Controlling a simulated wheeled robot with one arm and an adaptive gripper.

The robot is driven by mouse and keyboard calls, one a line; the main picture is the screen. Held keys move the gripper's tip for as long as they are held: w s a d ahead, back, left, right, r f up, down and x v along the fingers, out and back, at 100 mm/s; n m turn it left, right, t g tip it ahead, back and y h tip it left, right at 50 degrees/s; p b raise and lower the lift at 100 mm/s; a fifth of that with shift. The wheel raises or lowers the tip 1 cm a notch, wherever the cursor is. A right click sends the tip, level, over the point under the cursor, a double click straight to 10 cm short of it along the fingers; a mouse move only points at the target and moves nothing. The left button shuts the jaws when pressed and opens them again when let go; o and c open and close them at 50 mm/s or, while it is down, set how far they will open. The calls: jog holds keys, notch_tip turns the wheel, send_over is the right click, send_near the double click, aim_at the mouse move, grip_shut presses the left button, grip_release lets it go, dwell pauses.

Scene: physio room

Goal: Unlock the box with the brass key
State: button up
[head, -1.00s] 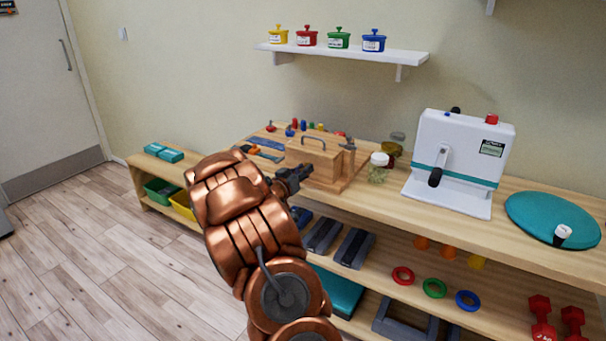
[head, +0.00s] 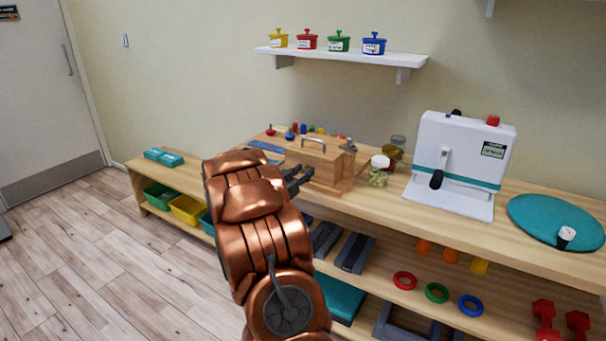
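A wooden box (head: 318,162) with a metal handle on top stands on the wooden bench, left of the middle of the head view. My gripper (head: 304,178) is in front of the box's near left side, at about the box's height. My copper-coloured arm hides part of the gripper and the bench around it. The fingers are dark and small; a gap seems to show between them, but I cannot tell if they hold anything. I cannot make out the brass key or a lock.
Jars (head: 380,170) stand just right of the box, then a white crank device (head: 460,160) and a teal disc (head: 556,222). Small coloured pegs (head: 304,130) stand behind the box. A wall shelf (head: 340,55) with coloured pots hangs above. Floor at left is clear.

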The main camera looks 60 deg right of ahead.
jog(key=shift+o, duration=1.2)
jog(key=shift+f, duration=0.1)
jog(key=a, duration=1.2)
jog(key=shift+s, duration=0.3)
